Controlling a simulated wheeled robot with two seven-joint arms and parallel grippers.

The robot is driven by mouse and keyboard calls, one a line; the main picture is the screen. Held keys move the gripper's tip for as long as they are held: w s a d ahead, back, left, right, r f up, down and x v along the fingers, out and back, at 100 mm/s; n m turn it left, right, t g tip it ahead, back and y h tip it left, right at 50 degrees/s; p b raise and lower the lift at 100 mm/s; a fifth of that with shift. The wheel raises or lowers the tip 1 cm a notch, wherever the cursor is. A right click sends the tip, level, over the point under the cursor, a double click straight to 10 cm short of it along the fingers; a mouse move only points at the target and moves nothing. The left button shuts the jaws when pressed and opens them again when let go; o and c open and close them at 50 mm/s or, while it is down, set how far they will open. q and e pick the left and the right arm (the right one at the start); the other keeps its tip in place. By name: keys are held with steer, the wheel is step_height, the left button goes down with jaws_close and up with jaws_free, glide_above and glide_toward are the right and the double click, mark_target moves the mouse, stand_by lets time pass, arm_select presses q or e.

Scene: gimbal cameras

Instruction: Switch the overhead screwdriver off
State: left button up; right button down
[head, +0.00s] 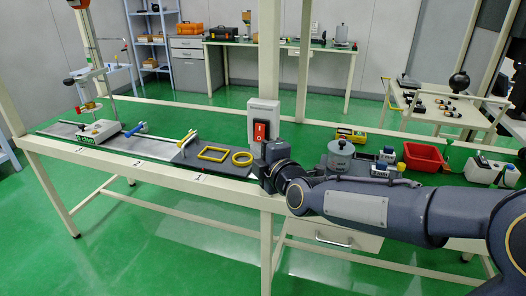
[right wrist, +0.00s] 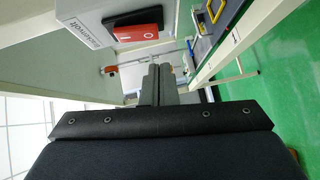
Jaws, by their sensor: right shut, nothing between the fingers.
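A grey switch box (head: 263,120) with a red rocker switch (head: 260,132) is mounted on the cream post at the bench front. In the right wrist view the box (right wrist: 92,14) fills the top, and its red rocker (right wrist: 138,25) shows side-on above the fingers. My right gripper (head: 270,156) is shut and empty, just below the rocker in the head view. Its fingertips (right wrist: 158,80) look apart from the rocker in the wrist view. An orange hanging tool, perhaps the screwdriver (head: 80,4), is cut off at the top left. My left gripper is not in view.
My right arm crosses the bench's front right. Green floor is open in front.

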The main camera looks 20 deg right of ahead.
mark_target(259, 142)
steer(key=shift+w+d+f, duration=0.25)
steer(key=shift+w+d, duration=0.75)
steer(key=shift+w, duration=0.2)
steer(key=shift+b, duration=0.3)
steer(key=shift+w+d+f+n+t+b, duration=0.15)
steer(key=shift+w+d+n+t+b, duration=0.15)
steer(key=shift+b, duration=0.7)
steer(key=shift+a+f, duration=0.1)
